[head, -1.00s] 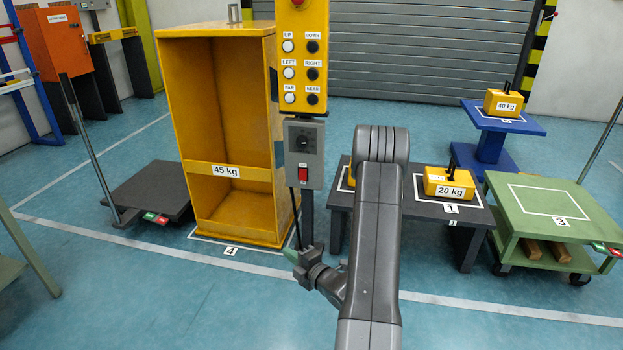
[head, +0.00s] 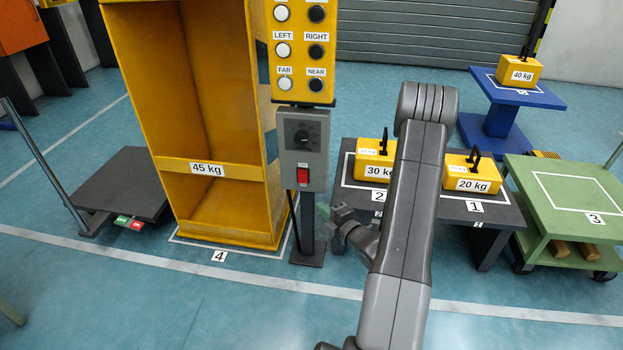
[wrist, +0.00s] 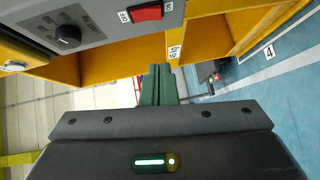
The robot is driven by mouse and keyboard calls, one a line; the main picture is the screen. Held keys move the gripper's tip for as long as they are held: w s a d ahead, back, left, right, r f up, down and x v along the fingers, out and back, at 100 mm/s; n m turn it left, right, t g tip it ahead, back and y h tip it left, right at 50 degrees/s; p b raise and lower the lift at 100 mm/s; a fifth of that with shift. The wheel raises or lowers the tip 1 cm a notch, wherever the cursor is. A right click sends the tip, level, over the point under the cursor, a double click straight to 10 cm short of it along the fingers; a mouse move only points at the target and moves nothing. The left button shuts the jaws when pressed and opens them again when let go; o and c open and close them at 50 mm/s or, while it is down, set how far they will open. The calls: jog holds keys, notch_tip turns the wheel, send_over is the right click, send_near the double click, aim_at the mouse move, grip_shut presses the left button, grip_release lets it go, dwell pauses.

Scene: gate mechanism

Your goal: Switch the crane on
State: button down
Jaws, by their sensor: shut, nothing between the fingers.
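The crane control pendant (head: 300,88) is yellow with white and black buttons labelled LEFT, RIGHT, FAR and NEAR. Below it a grey box (head: 304,152) carries a black rotary knob (head: 301,137) and a red rocker switch (head: 303,176). In the wrist view the red switch (wrist: 147,13) is at the top, with the knob (wrist: 67,36) to its left. My gripper (wrist: 158,84) has green fingers, closed together and empty, pointing past the lower side of the grey box. In the head view my gripper (head: 325,212) is just below and right of the box, apart from the switch.
A yellow 45 kg frame (head: 209,170) stands left of the pendant. A dark table (head: 430,195) with 30 kg and 20 kg weights is at right. A green cart (head: 570,190) and a blue stand (head: 515,95) are farther right. The floor in front is clear.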

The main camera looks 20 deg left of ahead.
dwell(0.3)
jog(key=b, duration=0.3)
send_near(301, 183)
jog(key=s+a, duration=0.1)
jog(key=a, duration=0.3)
jog(key=w, duration=0.1)
jog(key=w+a, duration=0.1)
jog(key=w+b, duration=0.1)
jog(key=w, duration=0.1)
jog(key=shift+a+f, duration=0.15)
jog(key=shift+a, duration=0.15)
jog(key=shift+w+f, duration=0.1)
jog(key=shift+w, duration=0.1)
